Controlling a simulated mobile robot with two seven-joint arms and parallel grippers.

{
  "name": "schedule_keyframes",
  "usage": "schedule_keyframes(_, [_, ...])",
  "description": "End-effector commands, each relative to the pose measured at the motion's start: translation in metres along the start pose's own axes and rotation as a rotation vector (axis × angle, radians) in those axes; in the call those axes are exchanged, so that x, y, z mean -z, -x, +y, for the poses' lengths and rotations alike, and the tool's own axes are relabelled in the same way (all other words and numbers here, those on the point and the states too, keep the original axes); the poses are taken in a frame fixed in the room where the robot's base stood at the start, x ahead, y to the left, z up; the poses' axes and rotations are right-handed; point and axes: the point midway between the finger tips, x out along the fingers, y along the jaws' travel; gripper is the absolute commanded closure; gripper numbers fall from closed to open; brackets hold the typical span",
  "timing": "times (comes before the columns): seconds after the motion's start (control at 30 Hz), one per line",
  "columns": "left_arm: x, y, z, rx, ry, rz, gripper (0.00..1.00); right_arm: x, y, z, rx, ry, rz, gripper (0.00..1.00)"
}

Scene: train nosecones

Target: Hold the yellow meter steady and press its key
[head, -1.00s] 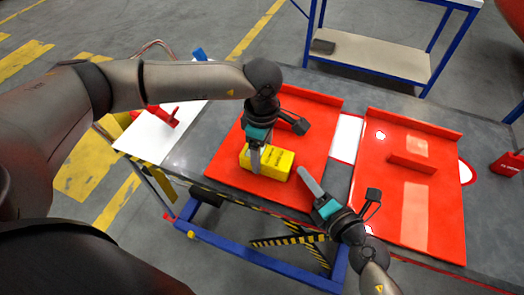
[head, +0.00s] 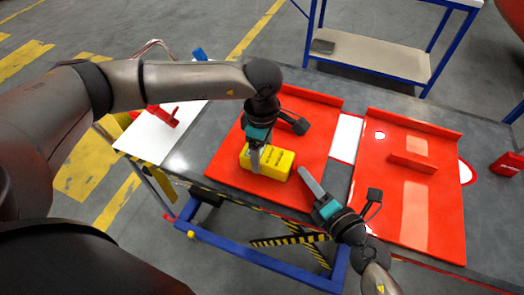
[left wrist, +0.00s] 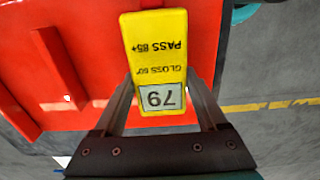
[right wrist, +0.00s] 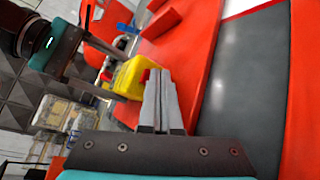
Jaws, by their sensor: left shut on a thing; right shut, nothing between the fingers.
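The yellow meter (head: 267,162) lies on the left red tray (head: 315,140), near the tray's front edge. My left gripper (head: 256,160) is shut on the meter, with a finger on each side of it. In the left wrist view the meter (left wrist: 158,60) shows a display reading 79 and the words GLOSS 60° and PASS 85+. My right gripper (head: 305,175) is shut and empty, just right of the meter and apart from it. In the right wrist view the meter (right wrist: 130,78) has a red part (right wrist: 145,75) on its near end, perhaps the key, partly behind my shut fingers (right wrist: 160,100).
A second red tray (head: 440,215) with a raised red block (head: 413,162) lies to the right. A white board (head: 150,140) with a red clamp-like tool (head: 162,117) is at the left. A blue-framed shelf (head: 375,55) stands behind the table.

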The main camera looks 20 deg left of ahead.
Motion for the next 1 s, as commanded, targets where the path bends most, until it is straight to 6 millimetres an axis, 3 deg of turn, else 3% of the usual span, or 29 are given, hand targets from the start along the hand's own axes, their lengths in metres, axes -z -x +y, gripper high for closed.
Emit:
schedule_keyframes(0.47, [0.001,-0.004,-0.003,0.01,-0.002,0.003,1.0,-0.005,0.007,-0.006,0.002,0.001,-0.001,1.0])
schedule_keyframes(1.0, [0.001,-0.004,-0.003,0.01,-0.001,0.003,1.0,-0.03,0.043,-0.032,0.002,-0.001,0.001,1.0])
